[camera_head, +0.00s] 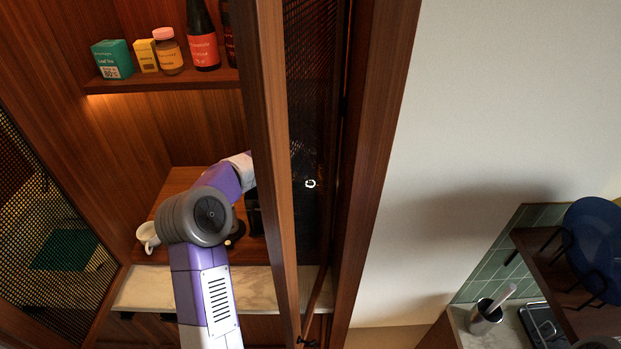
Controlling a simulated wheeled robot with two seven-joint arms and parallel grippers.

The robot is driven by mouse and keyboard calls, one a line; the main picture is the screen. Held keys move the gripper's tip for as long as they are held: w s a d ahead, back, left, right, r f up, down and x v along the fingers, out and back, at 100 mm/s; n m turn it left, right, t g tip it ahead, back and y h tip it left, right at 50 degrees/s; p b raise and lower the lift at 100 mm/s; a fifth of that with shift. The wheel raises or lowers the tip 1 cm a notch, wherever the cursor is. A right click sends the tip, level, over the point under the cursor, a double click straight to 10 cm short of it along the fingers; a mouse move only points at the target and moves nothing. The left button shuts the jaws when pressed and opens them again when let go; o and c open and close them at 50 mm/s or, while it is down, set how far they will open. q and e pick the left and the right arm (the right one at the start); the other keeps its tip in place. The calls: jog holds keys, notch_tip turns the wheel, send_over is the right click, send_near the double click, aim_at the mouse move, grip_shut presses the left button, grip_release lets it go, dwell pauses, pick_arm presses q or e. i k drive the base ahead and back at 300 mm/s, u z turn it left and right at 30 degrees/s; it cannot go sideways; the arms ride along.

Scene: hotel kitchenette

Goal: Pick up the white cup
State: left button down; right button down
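The white cup (148,236) stands on the wooden counter inside the cabinet, at the left of the view. My purple and white arm rises from the bottom just right of the cup, and its grey joint partly covers the cup's right side. The arm bends to the right behind the upright door edge, so its gripper cannot be made out. A dark shape beside the door edge is too unclear to name. My other gripper is not in the picture.
The shelf (170,83) above holds a green box (113,59), a yellow box (146,55), a jar (168,51) and bottles (202,35). Mesh doors stand at left (40,240) and right of centre (310,110). A metal container (484,316) stands at lower right.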

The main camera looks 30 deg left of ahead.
aim_at(151, 240)
jog(key=k, duration=1.5)
